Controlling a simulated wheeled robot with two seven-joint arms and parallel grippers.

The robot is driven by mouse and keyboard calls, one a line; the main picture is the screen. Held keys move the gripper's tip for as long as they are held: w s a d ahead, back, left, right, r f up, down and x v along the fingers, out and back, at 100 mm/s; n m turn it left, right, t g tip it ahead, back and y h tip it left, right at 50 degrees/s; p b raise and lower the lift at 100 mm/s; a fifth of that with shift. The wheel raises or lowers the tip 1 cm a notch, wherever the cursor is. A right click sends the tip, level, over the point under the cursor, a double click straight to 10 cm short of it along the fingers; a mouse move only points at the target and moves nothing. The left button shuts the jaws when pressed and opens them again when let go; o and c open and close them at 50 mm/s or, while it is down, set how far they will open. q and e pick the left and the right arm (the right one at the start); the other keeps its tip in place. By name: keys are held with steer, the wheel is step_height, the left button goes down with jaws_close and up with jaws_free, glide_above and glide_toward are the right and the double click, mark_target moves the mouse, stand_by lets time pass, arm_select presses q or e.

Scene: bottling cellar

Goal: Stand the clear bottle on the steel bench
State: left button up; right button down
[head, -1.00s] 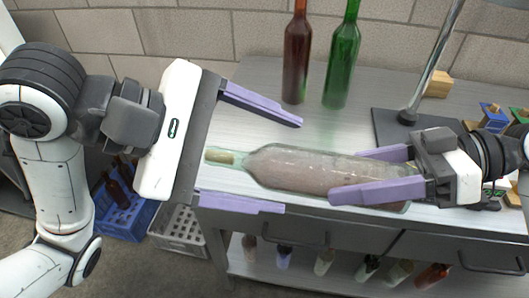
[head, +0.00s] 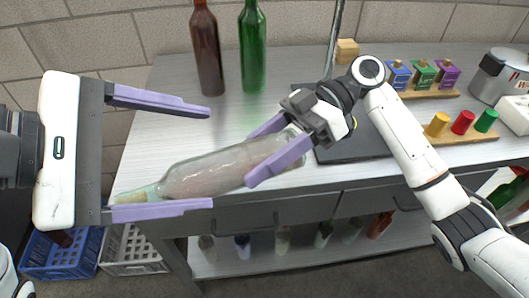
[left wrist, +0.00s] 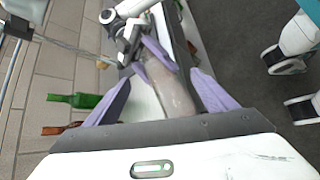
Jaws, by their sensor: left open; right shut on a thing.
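The clear bottle (head: 215,171) is tilted on its side, its corked neck pointing left toward my left gripper, its base end to the right. My right gripper (head: 277,152) is shut on its body near the base. My left gripper (head: 210,157) is open, its fingers spread around the neck end without gripping it. In the left wrist view the bottle (left wrist: 170,88) shows between the open left fingers. The steel bench (head: 150,90) lies behind and below the bottle; whether the bottle touches it I cannot tell.
A brown bottle (head: 207,55) and a green bottle (head: 252,50) stand at the back of the bench. A dark stand base (head: 350,143) is behind my right gripper. Blue (head: 62,262) and grey crates (head: 130,255) stand on the floor.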

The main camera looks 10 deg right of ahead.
mark_target(227, 170)
steer(key=shift+w+a+f+n+g, duration=0.1)
steer(key=shift+w+a+n+g, duration=0.2)
steer(key=shift+w+a, duration=0.05)
steer(key=shift+f+h, duration=0.3)
steer(key=shift+f, duration=0.05)
steer(key=shift+a, duration=0.1)
steer(key=shift+r, duration=0.1)
arm_select(q)
steer(key=s+d+m+y, duration=0.3)
steer(key=d+m+y, duration=0.1)
steer(key=m, duration=1.3)
steer(key=w+f+m+t+y, duration=0.1)
steer(key=w+f+m, duration=0.2)
steer(key=m, duration=0.1)
steer(key=w+f+m+t+y, duration=0.1)
steer(key=w+f+m, duration=0.2)
steer(key=f+m, duration=0.1)
steer(key=w+f+m+t+y, duration=0.1)
steer(key=w+f+m, duration=0.2)
steer(key=f+m, duration=0.1)
steer(key=shift+w+m, duration=0.1)
steer(key=shift+m, duration=0.2)
